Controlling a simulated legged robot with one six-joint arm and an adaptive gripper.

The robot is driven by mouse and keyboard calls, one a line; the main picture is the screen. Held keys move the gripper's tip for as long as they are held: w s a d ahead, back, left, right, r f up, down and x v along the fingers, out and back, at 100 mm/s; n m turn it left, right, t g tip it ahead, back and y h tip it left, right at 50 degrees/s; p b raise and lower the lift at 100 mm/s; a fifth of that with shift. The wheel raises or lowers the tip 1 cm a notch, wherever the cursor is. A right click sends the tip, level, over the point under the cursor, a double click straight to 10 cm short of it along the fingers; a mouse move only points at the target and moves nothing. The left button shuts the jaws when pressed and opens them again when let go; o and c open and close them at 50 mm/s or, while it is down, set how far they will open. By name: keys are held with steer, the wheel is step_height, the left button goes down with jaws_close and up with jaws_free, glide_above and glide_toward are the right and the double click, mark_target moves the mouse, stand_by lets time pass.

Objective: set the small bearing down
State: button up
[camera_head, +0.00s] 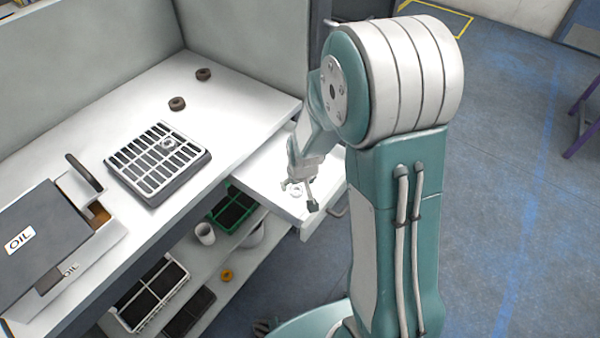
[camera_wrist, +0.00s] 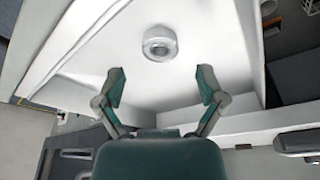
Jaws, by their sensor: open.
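The small bearing (camera_wrist: 159,43) is a silvery ring lying on the white bottom of an open drawer (camera_wrist: 95,62). In the head view the bearing (camera_head: 296,190) shows small, close by my gripper (camera_head: 299,194). In the wrist view my gripper (camera_wrist: 161,85) has its two fingers spread wide with nothing between them. The bearing lies beyond the fingertips, centred between them and apart from both. The head view also shows the drawer (camera_head: 262,180), pulled out below the worktop, with my arm hiding part of it.
On the worktop (camera_head: 110,120) stand a grated tray (camera_head: 140,178) with a ring-like part on it, two dark rings (camera_head: 177,103) and an oil box (camera_head: 45,235). A shelf below holds bins (camera_head: 235,210), a white cup (camera_head: 205,234) and an orange ring (camera_head: 227,275).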

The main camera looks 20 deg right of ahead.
mark_target(301, 203)
steer(key=s+r+t, duration=0.1)
steer(key=s+r, duration=0.4)
steer(key=r, duration=0.5)
steer(key=s+r, duration=0.4)
steer(key=r, duration=0.5)
steer(key=s+r+t, duration=0.1)
steer(key=s+r, duration=0.5)
steer(key=s, duration=0.4)
steer(key=shift+s+a+r, duration=0.15)
steer(key=shift+s+r, duration=0.1)
